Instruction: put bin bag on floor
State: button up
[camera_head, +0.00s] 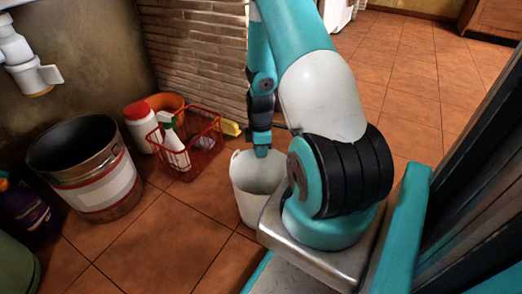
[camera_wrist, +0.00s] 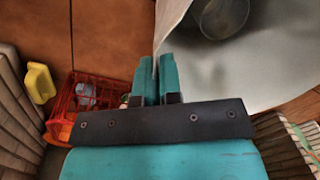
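The white bin bag (camera_head: 252,196), shaped like an open-topped bucket, is upright beside my base in the head view. Its pale wall and open inside fill the upper right of the wrist view (camera_wrist: 250,75). My gripper (camera_head: 262,152) points down at its rim. In the wrist view my two fingers (camera_wrist: 157,62) are almost together, with the bag's thin edge between their tips. A round, clear glass-like item (camera_wrist: 222,15) shows inside the bag. Whether the bag's bottom touches the floor is unclear.
A red wire basket (camera_head: 190,150) with bottles stands by the brick wall. A large dark bucket (camera_head: 88,165) stands left of it, with a purple bottle (camera_head: 28,210) farther left. Tiled floor (camera_head: 165,245) is clear in front, and more is open at the upper right.

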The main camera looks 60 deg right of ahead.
jog(key=o, duration=0.3)
notch_tip(320, 180, up, 12)
jog(key=p, duration=0.8)
jog(key=w+a+r+t+y, duration=0.1)
jog(key=w+a+r, duration=0.2)
jog(key=a+r, duration=0.5)
jog(key=w+a+r, duration=0.3)
jog(key=a+r, duration=0.4)
jog(key=a, duration=0.3)
jog(key=s+a+r, duration=0.4)
jog(key=s+a, duration=0.1)
jog(key=a, duration=0.1)
jog(key=s+a+r+y, duration=0.1)
jog(key=s+a+r, duration=0.3)
jog(key=a, duration=0.3)
jog(key=s+a+r+m+y, duration=0.1)
jog(key=s+a+r, duration=0.3)
jog(key=s+a, duration=0.2)
jog(key=shift+s+a+r, duration=0.25)
jog(key=shift+s+a, duration=0.1)
jog(key=shift+s, duration=0.2)
